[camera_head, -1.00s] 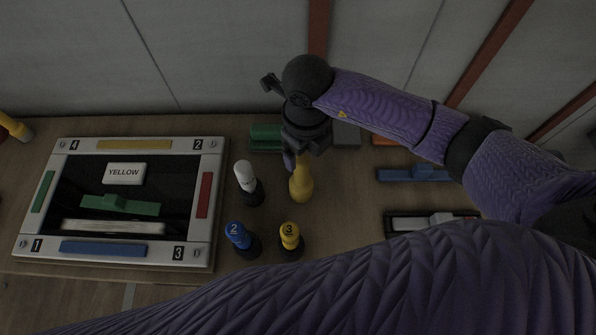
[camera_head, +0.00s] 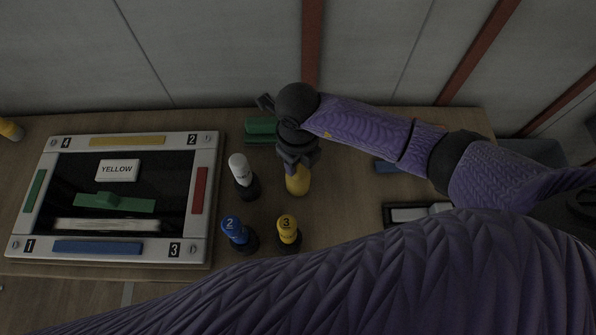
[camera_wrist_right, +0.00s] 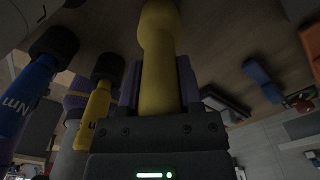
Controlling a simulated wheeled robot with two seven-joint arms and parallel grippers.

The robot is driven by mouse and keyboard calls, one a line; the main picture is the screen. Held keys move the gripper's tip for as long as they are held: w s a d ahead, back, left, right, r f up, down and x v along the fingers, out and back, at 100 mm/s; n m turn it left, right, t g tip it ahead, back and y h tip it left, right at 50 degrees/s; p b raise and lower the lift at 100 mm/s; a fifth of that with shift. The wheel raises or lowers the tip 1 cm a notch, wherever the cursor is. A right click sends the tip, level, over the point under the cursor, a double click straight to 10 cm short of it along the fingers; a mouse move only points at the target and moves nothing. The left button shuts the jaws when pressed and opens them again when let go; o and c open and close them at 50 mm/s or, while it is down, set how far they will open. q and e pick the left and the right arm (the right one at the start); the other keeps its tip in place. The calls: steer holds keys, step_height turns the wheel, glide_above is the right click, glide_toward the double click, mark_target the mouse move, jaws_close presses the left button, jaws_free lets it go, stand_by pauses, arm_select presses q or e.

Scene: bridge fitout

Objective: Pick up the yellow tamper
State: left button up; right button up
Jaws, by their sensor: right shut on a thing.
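The yellow tamper (camera_head: 297,182) stands on the wooden table, right of the framed tray; its upper part is hidden by my right gripper in the head view. My right gripper (camera_head: 296,160) is over it from above. In the right wrist view the yellow tamper (camera_wrist_right: 160,60) runs between the fingers of my right gripper (camera_wrist_right: 160,85), which are shut on its handle. I cannot tell whether its base touches the table. A purple sleeve-covered arm part of mine crosses the front of the head view. My left gripper is not seen.
A blue stamp marked 2 (camera_head: 234,230), a yellow stamp marked 3 (camera_head: 288,230) and a white-topped one (camera_head: 240,168) stand close by. The framed tray (camera_head: 207,190) is at left with a YELLOW card (camera_head: 117,169). A green block (camera_head: 260,128) lies behind.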

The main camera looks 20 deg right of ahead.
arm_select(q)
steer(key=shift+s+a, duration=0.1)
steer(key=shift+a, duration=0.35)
arm_select(e)
jaws_close()
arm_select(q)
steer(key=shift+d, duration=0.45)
arm_select(e)
steer(key=shift+r, duration=0.1)
step_height(320, 180, up, 9)
steer(key=shift+r+p, duration=0.1)
steer(key=shift+p, duration=0.85)
steer(key=shift+r, duration=0.35)
steer(key=o, duration=0.5)
jaws_free()
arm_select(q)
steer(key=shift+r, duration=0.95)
arm_select(e)
jaws_close()
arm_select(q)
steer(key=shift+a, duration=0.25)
